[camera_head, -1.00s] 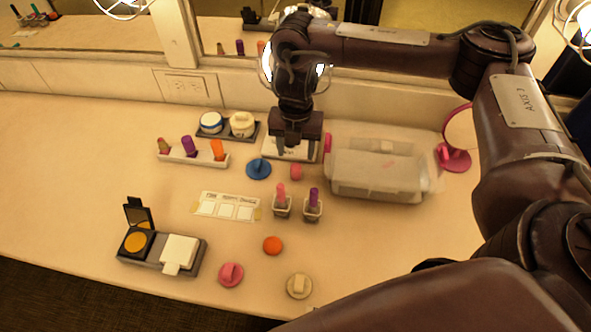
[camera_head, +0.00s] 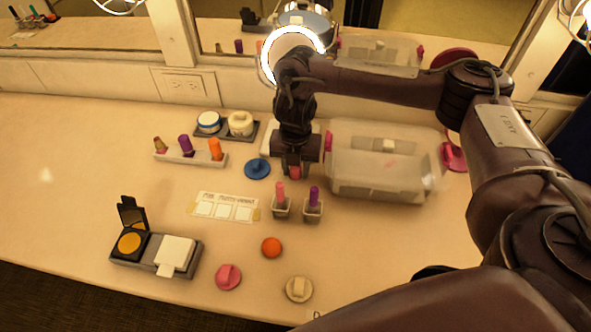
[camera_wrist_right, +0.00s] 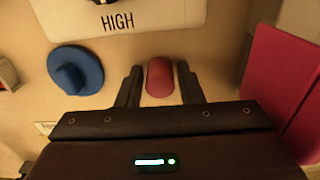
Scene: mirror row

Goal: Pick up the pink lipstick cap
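The pink lipstick cap (camera_head: 295,173) stands on the counter behind the two lipsticks. In the right wrist view the pink cap (camera_wrist_right: 160,77) is between the two dark fingertips, with a gap on each side. My right gripper (camera_head: 294,169) is low over it, pointing down, open and not touching it. A pink lipstick (camera_head: 280,193) and a purple lipstick (camera_head: 314,196) stand in small clear holders just in front. My left gripper is not in view.
A blue knobbed lid (camera_head: 257,169) lies left of the gripper. A clear bin (camera_head: 380,188) stands close on its right. A white tray of lipsticks (camera_head: 190,157), an orange cap (camera_head: 271,247) and a pink knobbed lid (camera_head: 228,277) are on the counter. The mirror wall is behind.

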